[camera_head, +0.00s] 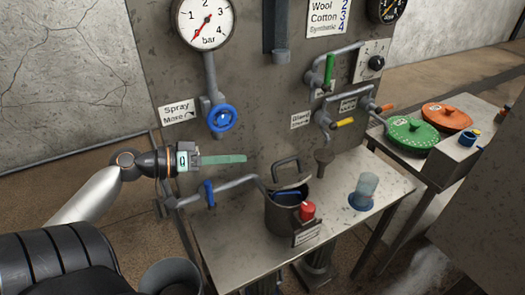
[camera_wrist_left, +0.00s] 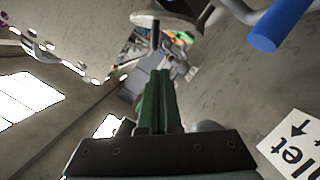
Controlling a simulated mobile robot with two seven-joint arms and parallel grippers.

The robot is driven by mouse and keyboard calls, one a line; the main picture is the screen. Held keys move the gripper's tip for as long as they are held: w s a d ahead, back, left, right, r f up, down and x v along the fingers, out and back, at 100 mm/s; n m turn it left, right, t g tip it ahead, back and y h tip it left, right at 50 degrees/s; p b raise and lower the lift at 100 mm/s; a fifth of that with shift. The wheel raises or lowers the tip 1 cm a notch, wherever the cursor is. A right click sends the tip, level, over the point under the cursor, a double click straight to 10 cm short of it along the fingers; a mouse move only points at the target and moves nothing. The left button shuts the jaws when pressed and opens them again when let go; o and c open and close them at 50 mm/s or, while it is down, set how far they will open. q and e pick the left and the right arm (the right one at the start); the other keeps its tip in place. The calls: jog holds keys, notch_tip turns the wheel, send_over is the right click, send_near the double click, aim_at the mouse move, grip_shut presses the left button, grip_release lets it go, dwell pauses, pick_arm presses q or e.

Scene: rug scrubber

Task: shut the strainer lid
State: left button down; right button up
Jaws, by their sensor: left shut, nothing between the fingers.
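The strainer is a dark grey pot (camera_head: 283,216) on the metal table, in the middle of the head view. Its lid (camera_head: 291,182) is tilted up at the pot's back rim, with a dark loop handle (camera_head: 287,162) above it. The pot's mouth is partly uncovered and shows blue inside. A red knob (camera_head: 307,211) is at the pot's front right. My left gripper (camera_head: 243,158) is shut and empty, left of the lid and apart from it. Its green fingers (camera_wrist_left: 159,100) lie together in the left wrist view. My right gripper is not in view.
A pipe with a blue lever (camera_head: 209,194) runs to the pot from the left. A blue valve wheel (camera_head: 222,117) is on the panel above my gripper. A clear blue cup (camera_head: 365,190) stands right of the pot. The table (camera_head: 232,250) is bare at front left.

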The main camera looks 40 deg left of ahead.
pick_arm(q)
jog(key=x, duration=0.2)
jog(key=r+x, duration=0.1)
jog(key=x, duration=0.5)
jog(key=shift+w+d+r, duration=0.1)
jog(key=shift+d+r, duration=0.05)
jog(key=shift+r, duration=0.05)
jog(key=shift+x, duration=0.8)
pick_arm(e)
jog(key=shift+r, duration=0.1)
pick_arm(q)
jog(key=shift+f+p, duration=0.1)
jog(key=shift+p, duration=0.3)
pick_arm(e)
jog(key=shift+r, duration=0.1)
pick_arm(q)
jog(key=shift+d+m, duration=0.15)
jog(key=shift+m, duration=0.15)
jog(key=shift+d+f, duration=0.1)
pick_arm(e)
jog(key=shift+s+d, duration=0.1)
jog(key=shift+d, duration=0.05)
